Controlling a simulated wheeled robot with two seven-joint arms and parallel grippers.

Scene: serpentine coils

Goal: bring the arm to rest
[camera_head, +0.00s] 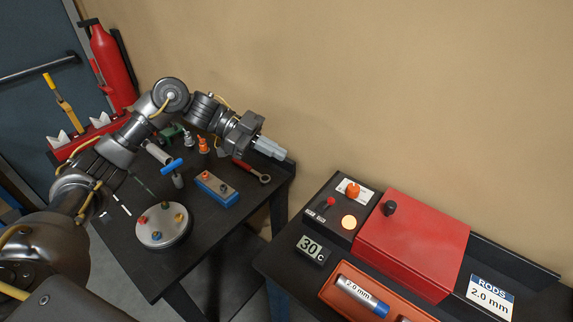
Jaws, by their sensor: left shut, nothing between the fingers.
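My left arm comes in from the left and reaches over the left black table (135,262). Its left gripper (270,147) is shut and empty. It is held in the air near that table's back right corner, pointing right toward the tan wall. A wrench with a red handle (246,167) lies on the table below the gripper. My right gripper is not in view.
A round plate (163,236) with coloured knobs and a blue block (217,190) are on the left table. The right table holds a red box (411,243), a 30 °C display (312,250) and an orange tray (395,306). A gap separates the tables.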

